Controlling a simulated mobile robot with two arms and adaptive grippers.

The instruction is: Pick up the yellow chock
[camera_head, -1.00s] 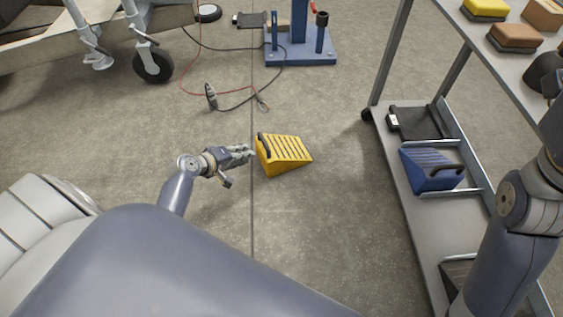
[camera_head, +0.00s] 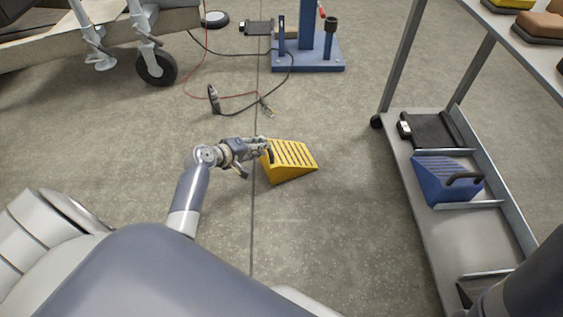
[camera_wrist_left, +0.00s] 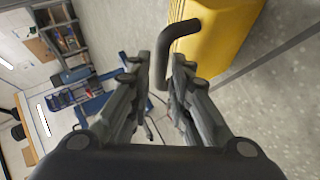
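The yellow chock (camera_head: 289,160) is a ribbed wedge on the concrete floor in the middle of the head view. It also shows at the top of the left wrist view (camera_wrist_left: 222,35). Its black bent handle (camera_wrist_left: 178,40) reaches down between the fingertips there. My left gripper (camera_head: 264,146) is at the chock's left end. In the wrist view its two fingers (camera_wrist_left: 162,75) are apart, one on each side of the handle, with a gap visible. My right arm shows at the lower right of the head view; its gripper is out of view.
A shelf cart (camera_head: 425,215) stands at the right, with a blue chock (camera_head: 446,182) on its lower shelf. A blue stand (camera_head: 307,52) and cables (camera_head: 240,110) lie beyond the yellow chock. A trailer wheel (camera_head: 155,68) is at the upper left. Floor around the chock is clear.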

